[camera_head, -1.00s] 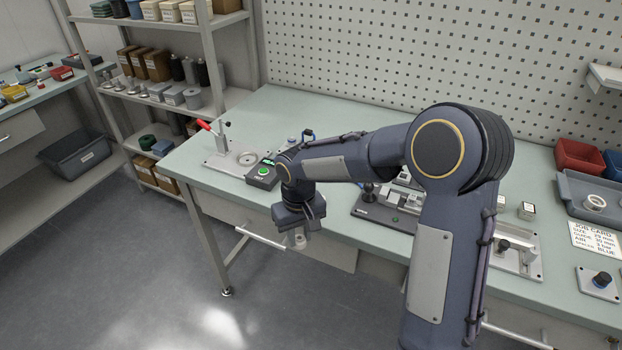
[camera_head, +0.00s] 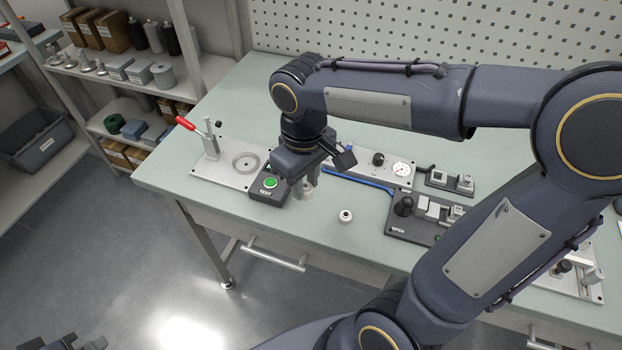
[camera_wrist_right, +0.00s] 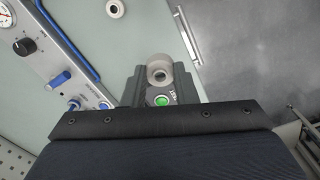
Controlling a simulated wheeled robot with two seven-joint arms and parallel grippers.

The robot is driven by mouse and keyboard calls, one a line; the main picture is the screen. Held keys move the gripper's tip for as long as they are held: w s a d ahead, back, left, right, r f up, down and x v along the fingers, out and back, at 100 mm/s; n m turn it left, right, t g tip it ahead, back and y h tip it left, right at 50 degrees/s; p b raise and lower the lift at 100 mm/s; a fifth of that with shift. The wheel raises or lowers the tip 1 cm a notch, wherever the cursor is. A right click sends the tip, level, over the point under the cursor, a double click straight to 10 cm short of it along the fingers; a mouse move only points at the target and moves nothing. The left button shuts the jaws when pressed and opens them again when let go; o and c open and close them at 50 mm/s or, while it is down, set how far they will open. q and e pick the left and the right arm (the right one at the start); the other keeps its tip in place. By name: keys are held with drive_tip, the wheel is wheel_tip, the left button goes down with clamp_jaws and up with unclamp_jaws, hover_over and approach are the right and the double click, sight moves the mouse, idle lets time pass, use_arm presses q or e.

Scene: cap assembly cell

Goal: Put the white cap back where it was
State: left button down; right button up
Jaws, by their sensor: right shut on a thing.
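My right gripper (camera_head: 304,187) points down over the front part of the bench, just right of the test box. It is shut on a pale, whitish cap (camera_head: 307,194), held above the bench. In the right wrist view this cap (camera_wrist_right: 158,70) shows as a round, light ring with a dark centre. A second small white ring-shaped cap (camera_head: 345,216) lies on the bench to the right, apart from the gripper; it also shows in the right wrist view (camera_wrist_right: 115,8). My left gripper (camera_head: 82,341) shows only partly at the bottom left, away from the bench.
The black test box (camera_head: 270,187) has a lit green button. Left of it stands a plate with a round ring (camera_head: 246,162) and a red-handled lever (camera_head: 186,124). A gauge panel (camera_head: 375,170) and a dark fixture (camera_head: 408,222) stand to the right. Bare bench lies around the loose cap.

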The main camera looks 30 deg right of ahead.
drive_tip(key=w+d+f, duration=0.1)
drive_tip(key=f, duration=0.1)
drive_tip(key=w+d+f, duration=0.3)
drive_tip(key=w+f, duration=0.1)
drive_tip(key=shift+w+d+f, duration=0.2)
drive_tip(key=shift+d+f, duration=0.05)
drive_tip(key=shift+d, duration=0.1)
drive_tip(key=shift+w+d+f, duration=0.15)
drive_tip(key=shift+f, duration=0.8)
drive_tip(key=shift+w+d+f, duration=0.1)
drive_tip(key=shift+f, duration=0.85)
drive_tip(key=shift+f, duration=0.15)
drive_tip(key=o, duration=0.7)
wheel_tip(320, 180, up, 12)
drive_tip(key=s+a+m+t+y, duration=0.1)
drive_tip(key=s+t, duration=0.1)
drive_tip(key=s, duration=0.3)
drive_tip(key=s+a+f+m+t+y, duration=0.1)
drive_tip(key=s+m, duration=0.1)
drive_tip(key=s, duration=0.4)
drive_tip(key=s+a+m+t+y, duration=0.1)
drive_tip(key=s+a+m+t, duration=0.1)
drive_tip(key=s, duration=0.4)
drive_tip(key=shift+a+f+t+y+p, duration=0.1)
drive_tip(key=shift+f+t+y+p, duration=0.2)
drive_tip(key=shift+y+p, duration=0.1)
